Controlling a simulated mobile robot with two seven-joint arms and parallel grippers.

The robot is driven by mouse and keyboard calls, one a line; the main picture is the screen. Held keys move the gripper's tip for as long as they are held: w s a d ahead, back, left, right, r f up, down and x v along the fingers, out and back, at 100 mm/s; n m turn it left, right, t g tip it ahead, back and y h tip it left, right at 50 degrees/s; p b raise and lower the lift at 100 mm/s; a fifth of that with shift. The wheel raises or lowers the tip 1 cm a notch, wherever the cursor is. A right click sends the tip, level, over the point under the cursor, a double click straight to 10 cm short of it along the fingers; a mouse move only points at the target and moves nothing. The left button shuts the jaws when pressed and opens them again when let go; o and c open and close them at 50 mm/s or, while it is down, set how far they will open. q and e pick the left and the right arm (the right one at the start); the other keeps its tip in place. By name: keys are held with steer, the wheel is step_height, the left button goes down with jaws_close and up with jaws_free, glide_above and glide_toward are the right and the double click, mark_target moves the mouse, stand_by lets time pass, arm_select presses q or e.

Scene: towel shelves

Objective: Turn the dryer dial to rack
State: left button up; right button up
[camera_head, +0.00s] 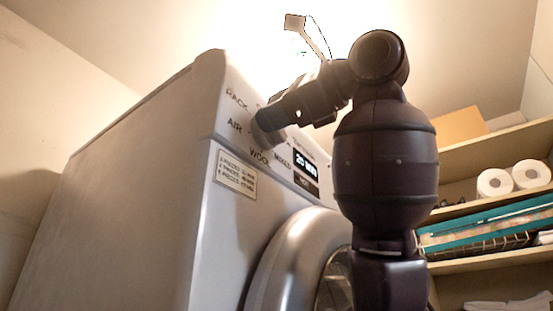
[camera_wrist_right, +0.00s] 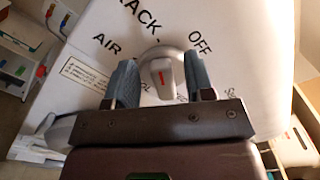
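The dryer dial (camera_wrist_right: 161,68) is a round grey knob with a raised grip bar and a red mark, on the dryer's white control panel. In the right wrist view its bar stands roughly upright, between the AIR, RACK and OFF labels. I cannot tell which label it is set to. My right gripper (camera_wrist_right: 162,82) has its two blue-grey fingers apart, one on each side of the dial; whether they touch it is unclear. In the head view the right gripper (camera_head: 268,128) reaches the panel and largely hides the dial. My left gripper is not in view.
The dryer (camera_head: 150,180) fills the left, with a small display (camera_head: 306,163) and a round door (camera_head: 290,260) below the panel. Shelves on the right hold paper rolls (camera_head: 495,183) and a teal basket (camera_head: 480,228). My right arm blocks the middle.

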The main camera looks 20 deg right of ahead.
steer(key=b+v, duration=0.1)
steer(key=v, duration=0.9)
steer(key=shift+s+d+b, duration=0.25)
steer(key=shift+s+b, duration=0.05)
steer(key=shift+s, duration=0.05)
stand_by(0.4)
